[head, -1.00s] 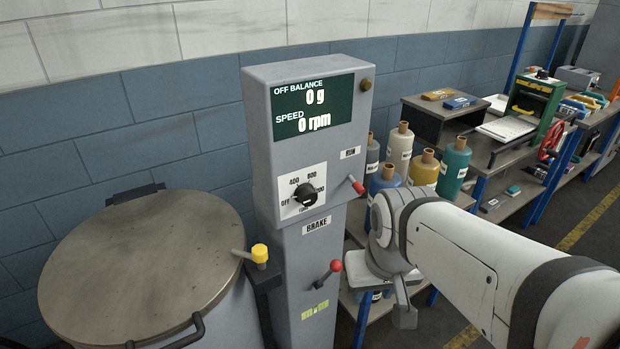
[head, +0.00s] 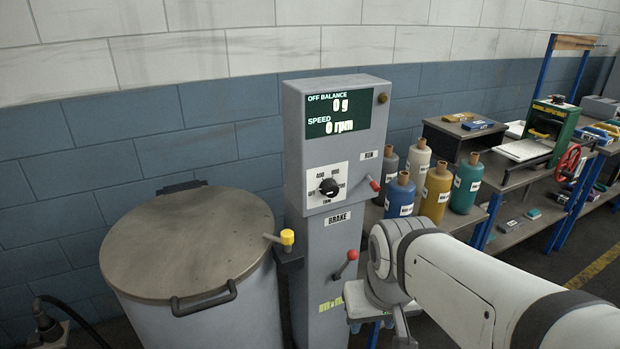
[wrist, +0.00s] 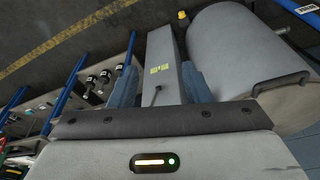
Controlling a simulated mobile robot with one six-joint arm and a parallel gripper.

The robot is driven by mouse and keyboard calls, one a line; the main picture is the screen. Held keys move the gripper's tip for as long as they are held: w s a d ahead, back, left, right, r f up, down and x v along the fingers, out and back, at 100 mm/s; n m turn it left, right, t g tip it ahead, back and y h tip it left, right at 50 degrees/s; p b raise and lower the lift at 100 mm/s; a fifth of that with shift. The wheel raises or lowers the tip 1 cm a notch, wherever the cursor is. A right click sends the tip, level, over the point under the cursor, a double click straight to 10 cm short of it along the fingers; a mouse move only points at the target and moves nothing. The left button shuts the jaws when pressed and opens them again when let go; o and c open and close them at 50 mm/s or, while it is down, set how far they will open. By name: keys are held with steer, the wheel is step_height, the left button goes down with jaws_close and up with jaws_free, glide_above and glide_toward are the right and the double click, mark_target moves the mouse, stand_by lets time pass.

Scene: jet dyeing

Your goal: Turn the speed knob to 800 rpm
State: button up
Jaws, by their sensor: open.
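The black speed knob (head: 329,187) sits on a white dial plate (head: 315,196) marked OFF, 400, 800 and more on the grey control column (head: 322,265). Its exact pointer direction is too small to tell. The display (head: 338,113) above reads 0 g off balance and 0 rpm speed. My gripper (head: 402,333) is low at the bottom edge, right of the column and below the knob, partly cut off. Its jaws are open and touch nothing I can see. In the wrist view the column's lower part (wrist: 163,68) lies beyond my gripper's body; the knob is not visible there.
A lidded grey drum (head: 190,240) stands left of the column, beside a yellow-knobbed lever (head: 286,238). Red-tipped levers stick out at RUN (head: 374,185) and near BRAKE (head: 351,255). Several bottles (head: 437,190) stand on a bench at right.

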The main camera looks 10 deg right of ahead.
steer(key=o, duration=0.3)
steer(key=w+d+n+t+p, duration=0.1)
steer(key=w+d+t+p, duration=0.1)
steer(key=w, duration=0.7)
steer(key=w+d+n+t+h+p, duration=0.1)
steer(key=w+d+t+p, duration=0.1)
steer(key=w, duration=0.8)
steer(key=shift+w+d+r+t+p, duration=0.2)
steer(key=shift+d+t+p, duration=0.15)
steer(key=shift+d+t, duration=0.55)
steer(key=n+t+y+p, duration=0.5)
steer(key=t+y+p, duration=0.15)
steer(key=t, duration=0.25)
glide_toward(333, 192)
steer(key=w, duration=0.1)
steer(key=p+x, duration=0.1)
steer(key=x, duration=0.6)
steer(key=shift+w+a+r+p, duration=0.15)
steer(key=shift+w+a+p, duration=0.15)
steer(key=shift+w+p, duration=0.05)
